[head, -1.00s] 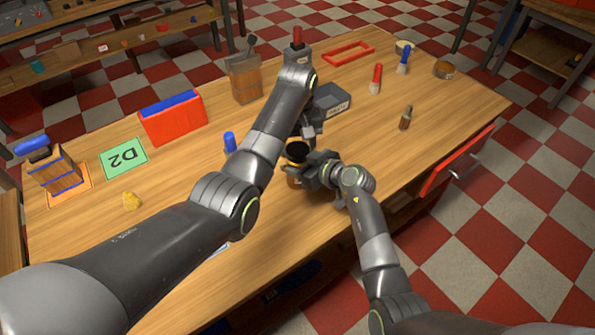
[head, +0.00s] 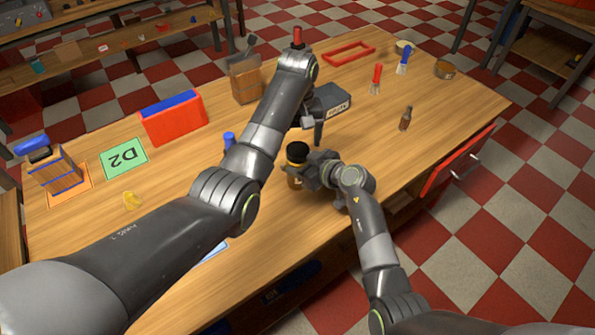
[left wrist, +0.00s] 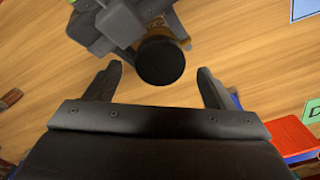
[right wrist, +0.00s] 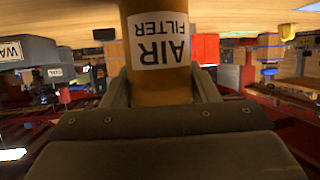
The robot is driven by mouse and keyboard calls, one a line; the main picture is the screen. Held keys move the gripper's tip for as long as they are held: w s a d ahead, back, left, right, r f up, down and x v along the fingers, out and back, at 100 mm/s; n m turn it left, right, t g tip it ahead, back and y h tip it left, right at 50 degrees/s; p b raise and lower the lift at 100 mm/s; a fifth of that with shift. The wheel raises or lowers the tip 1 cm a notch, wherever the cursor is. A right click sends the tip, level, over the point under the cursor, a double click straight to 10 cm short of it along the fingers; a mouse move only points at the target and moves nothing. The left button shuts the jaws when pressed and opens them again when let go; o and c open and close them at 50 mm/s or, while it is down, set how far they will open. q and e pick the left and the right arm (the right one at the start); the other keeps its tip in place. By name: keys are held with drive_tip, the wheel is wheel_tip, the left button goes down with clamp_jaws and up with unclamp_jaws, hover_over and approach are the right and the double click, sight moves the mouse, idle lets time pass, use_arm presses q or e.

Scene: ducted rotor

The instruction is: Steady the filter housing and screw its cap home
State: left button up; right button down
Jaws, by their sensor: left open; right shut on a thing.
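The filter housing (head: 294,182) is an amber-brown cylinder; its white "AIR FILTER" label (right wrist: 158,40) faces the right wrist camera. My right gripper (head: 312,172) is shut around its side and holds it upright by the table's front edge. The black round cap (head: 298,151) sits on top of the housing; how far it is screwed down I cannot tell. My left gripper (head: 318,132) is open and empty, up and to the right of the cap in the head view. In the left wrist view the cap (left wrist: 161,62) appears between and just beyond the open fingertips, apart from them.
A grey labelled bin (head: 337,101) stands behind my left gripper. A red drawer (head: 458,160) juts out at the right front. The table right of the housing is fairly clear.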

use_arm(q)
drive_tip(key=shift+r, duration=0.9)
drive_tip(key=shift+c, duration=0.5)
drive_tip(key=n, duration=0.1)
drive_tip(key=r+n, duration=0.1)
drive_tip(key=n, duration=0.3)
drive_tip(key=shift+r, duration=0.35)
drive_tip(key=n, duration=0.1)
drive_tip(key=r+n, duration=0.1)
drive_tip(key=n, duration=0.3)
drive_tip(key=shift+r, duration=0.4)
drive_tip(key=shift+f, duration=4.05)
